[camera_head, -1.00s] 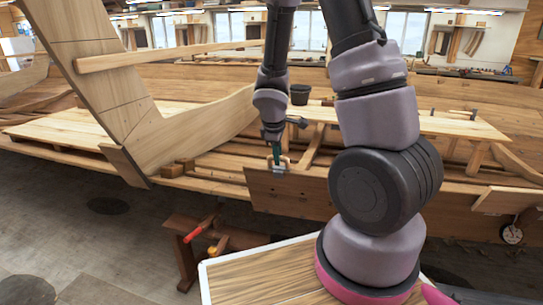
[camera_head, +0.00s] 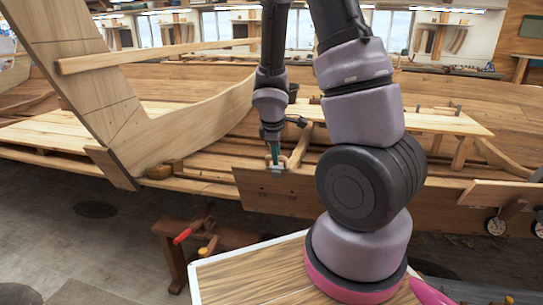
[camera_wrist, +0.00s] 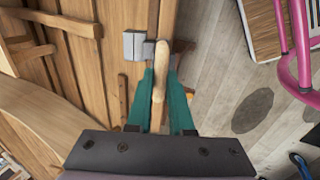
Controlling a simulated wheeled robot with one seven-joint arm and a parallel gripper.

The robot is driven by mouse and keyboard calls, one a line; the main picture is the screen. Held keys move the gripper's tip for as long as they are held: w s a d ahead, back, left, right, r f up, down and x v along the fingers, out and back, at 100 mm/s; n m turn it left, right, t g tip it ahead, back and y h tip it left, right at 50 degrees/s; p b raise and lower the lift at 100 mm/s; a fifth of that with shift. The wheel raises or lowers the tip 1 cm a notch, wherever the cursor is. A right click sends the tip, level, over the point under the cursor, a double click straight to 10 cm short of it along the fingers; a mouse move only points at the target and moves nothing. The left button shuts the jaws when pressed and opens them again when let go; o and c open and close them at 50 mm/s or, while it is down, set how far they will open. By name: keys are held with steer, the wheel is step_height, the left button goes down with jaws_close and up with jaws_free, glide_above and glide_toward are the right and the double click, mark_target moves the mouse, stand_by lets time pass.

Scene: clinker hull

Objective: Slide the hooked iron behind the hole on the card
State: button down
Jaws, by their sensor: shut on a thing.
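My gripper (camera_wrist: 160,100) has teal fingers, one on either side of a tan, rounded wooden handle (camera_wrist: 160,65). I take this for the hooked iron; its hook cannot be made out. A grey metal block (camera_wrist: 135,45) sits just left of the handle's far end, and I cannot tell if they are joined. In the head view my gripper (camera_head: 275,158) points down at the top edge of a wide brown plank (camera_head: 290,195), near its left end. A small grey metal piece (camera_head: 277,169) shows at its tips. I cannot make out a card or a hole.
The large pale timber (camera_head: 100,90) rises at left. A light board (camera_head: 440,122) lies behind the plank. A wooden stand (camera_head: 200,240) with a red-handled tool (camera_head: 182,236) is in front, low. Grey floor (camera_wrist: 225,80) is open beside the hull in the wrist view.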

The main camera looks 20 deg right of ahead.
steer(key=shift+s+d, duration=0.55)
steer(key=shift+d, duration=0.25)
steer(key=shift+s+d, duration=0.55)
steer(key=shift+d, duration=0.2)
steer(key=shift+r, duration=0.1)
steer(key=c, duration=0.7)
jaws_free()
steer(key=shift+r, duration=4)
